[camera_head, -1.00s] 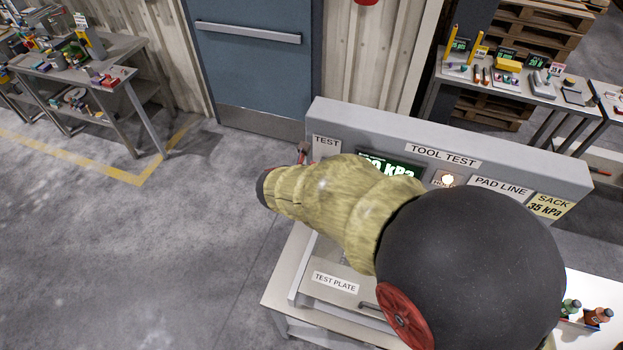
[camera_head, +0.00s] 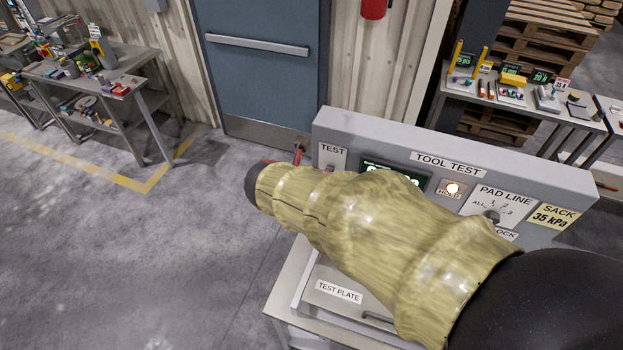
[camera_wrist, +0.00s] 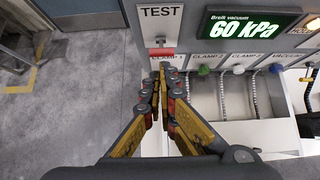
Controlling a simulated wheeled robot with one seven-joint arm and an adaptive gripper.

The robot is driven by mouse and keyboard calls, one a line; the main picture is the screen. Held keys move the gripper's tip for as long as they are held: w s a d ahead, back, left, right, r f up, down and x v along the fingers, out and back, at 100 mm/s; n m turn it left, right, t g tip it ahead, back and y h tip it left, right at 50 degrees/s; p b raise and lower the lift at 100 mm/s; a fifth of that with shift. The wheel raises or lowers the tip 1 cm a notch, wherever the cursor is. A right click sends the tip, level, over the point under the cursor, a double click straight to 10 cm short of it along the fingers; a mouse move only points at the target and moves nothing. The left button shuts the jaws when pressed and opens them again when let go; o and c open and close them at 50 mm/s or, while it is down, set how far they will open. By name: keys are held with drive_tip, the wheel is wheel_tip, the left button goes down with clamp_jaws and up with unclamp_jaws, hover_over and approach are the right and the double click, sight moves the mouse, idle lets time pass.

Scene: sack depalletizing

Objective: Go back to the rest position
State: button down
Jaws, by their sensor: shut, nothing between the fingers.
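My gripper (camera_wrist: 160,88) is shut and empty in the wrist view, its yellow and dark fingers drawn together at the tips. It hangs in front of the grey tool test panel (camera_head: 330,120), just below a red TEST lever (camera_wrist: 162,51). I cannot tell whether the fingertips touch the lever. In the head view my sleeved arm crosses the panel and hides most of the gripper. The green display (camera_wrist: 252,26) reads 60 kPa in the wrist view. It is partly hidden by my arm in the head view.
A test plate (camera_head: 339,291) on a bench lies below my arm. A lit hold lamp (camera_head: 452,188) and a pad line dial (camera_head: 493,216) are on the panel. Cluttered benches stand at left (camera_head: 142,85) and right (camera_head: 520,97). The floor at left is clear.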

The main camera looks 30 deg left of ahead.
idle(0.3)
drive_tip(key=s+d+f+n+g+b, duration=0.1)
drive_tip(key=s+d+f+n+b, duration=0.4)
drive_tip(key=d+n+b, duration=0.3)
drive_tip(key=s+d+f+n+g+b, duration=0.1)
drive_tip(key=s+d+f+n+b, duration=0.4)
drive_tip(key=d+n+b, duration=0.4)
drive_tip(key=s+d+f+n+g+b, duration=0.1)
drive_tip(key=s+d+f+n+b, duration=0.5)
drive_tip(key=d+n, duration=1.1)
drive_tip(key=s+d+b, duration=0.1)
drive_tip(key=d+b, duration=0.1)
drive_tip(key=d, duration=0.7)
drive_tip(key=shift+d+n+h+b, duration=0.3)
drive_tip(key=shift+d+n+h, duration=0.1)
